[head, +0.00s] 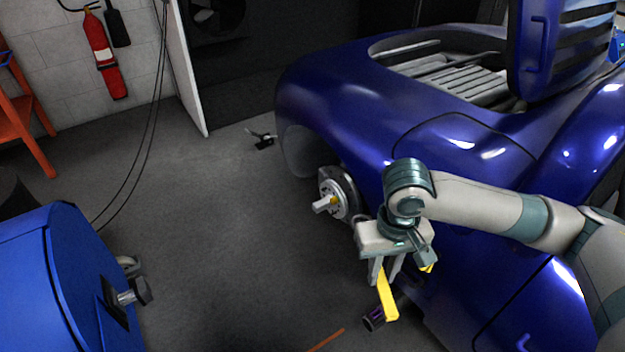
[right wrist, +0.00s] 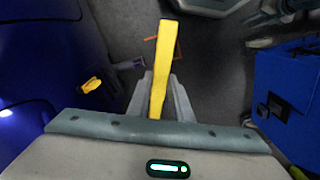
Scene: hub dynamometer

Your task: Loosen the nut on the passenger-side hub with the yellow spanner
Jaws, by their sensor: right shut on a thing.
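The hub (head: 338,192) sticks out of the blue car's front wheel arch, a round metal disc with a pale block-like end and a small yellow-brass part, perhaps the nut (head: 335,200). My right gripper (head: 383,275) is below and to the right of the hub in the head view, apart from it. It is shut on the yellow spanner (head: 390,302), which points downward there. In the right wrist view the spanner (right wrist: 164,60) stands between the fingers and extends away from the camera. Its gripped part is partly hidden. My left gripper is not in view.
The blue car body (head: 350,110) is close beside my right arm. A blue rounded machine (head: 60,285) with a protruding shaft stands at left. A dark cylinder (head: 374,320) is below the gripper. Another small yellow piece (right wrist: 92,85) shows against the blue. Open floor (head: 220,220) lies between car and machine.

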